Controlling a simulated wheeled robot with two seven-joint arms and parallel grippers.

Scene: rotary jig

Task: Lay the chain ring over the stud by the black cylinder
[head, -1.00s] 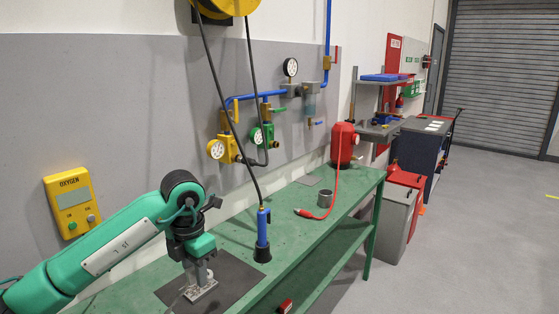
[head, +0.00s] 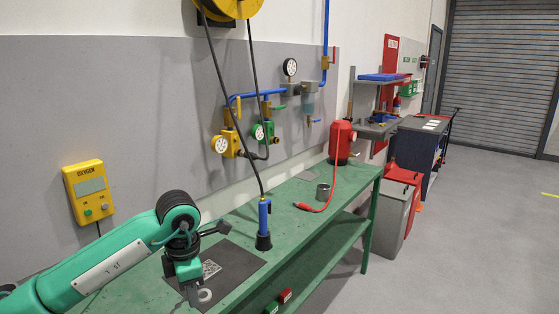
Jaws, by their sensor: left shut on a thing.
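My left gripper (head: 191,291) points down over the near part of the dark mat (head: 243,262) on the green bench. It is shut on a pale grey ring (head: 205,295), which sits at the fingertips and looks like the chain ring. A small grey plate (head: 211,268) with raised detail lies on the mat just behind the gripper, partly hidden by it. I cannot make out a stud or a black cylinder on that plate. My right gripper is out of view.
A blue hand tool with a black foot (head: 264,240) hangs on a cable at the mat's far edge. A grey cup (head: 323,192) and a red hose end (head: 304,206) are farther along the green bench (head: 292,215). A yellow oxygen box (head: 88,192) is on the wall.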

